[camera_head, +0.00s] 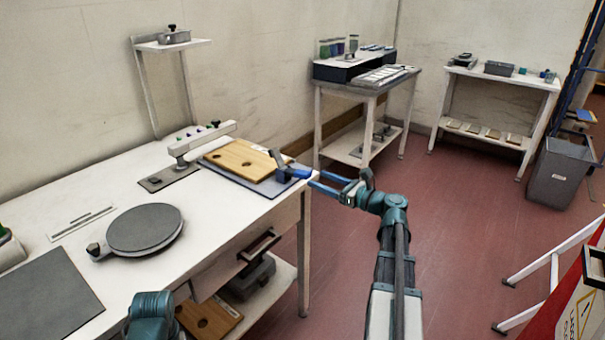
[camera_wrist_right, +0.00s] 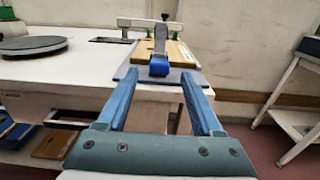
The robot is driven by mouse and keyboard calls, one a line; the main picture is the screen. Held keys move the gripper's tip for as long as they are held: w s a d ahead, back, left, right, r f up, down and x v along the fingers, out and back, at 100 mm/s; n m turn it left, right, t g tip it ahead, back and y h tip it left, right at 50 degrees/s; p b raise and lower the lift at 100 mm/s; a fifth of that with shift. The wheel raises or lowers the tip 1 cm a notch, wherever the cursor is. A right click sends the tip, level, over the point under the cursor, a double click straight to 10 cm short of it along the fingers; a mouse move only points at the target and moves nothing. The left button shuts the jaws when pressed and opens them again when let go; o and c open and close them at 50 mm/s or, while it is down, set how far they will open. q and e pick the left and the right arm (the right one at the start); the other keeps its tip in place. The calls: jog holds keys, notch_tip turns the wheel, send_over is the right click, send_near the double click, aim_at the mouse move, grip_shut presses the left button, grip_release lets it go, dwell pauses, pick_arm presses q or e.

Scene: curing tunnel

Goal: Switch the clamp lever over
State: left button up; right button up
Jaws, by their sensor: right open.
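The clamp lever (camera_head: 279,160) stands at the right end of the white workbench, with a grey arm and a blue grip (camera_head: 293,172). In the right wrist view the lever (camera_wrist_right: 160,40) rises upright behind its blue grip (camera_wrist_right: 159,67), which points toward me. A wooden board (camera_head: 240,158) lies beside it on a blue-grey base plate (camera_head: 268,189). My right gripper (camera_head: 311,180) is open just off the bench's right edge. In the wrist view its two blue fingers (camera_wrist_right: 160,76) are apart, with the grip ahead between their tips. Contact is not visible. My left gripper is out of view.
A beam on a post (camera_head: 205,143) stands behind the board. A round grey turntable (camera_head: 145,227) and a dark mat (camera_head: 45,300) lie to the left on the bench.

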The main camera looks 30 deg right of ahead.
aim_at(309, 175)
jog(key=x, duration=0.7)
jog(key=shift+w, duration=0.15)
grip_shut()
dwell(1.2)
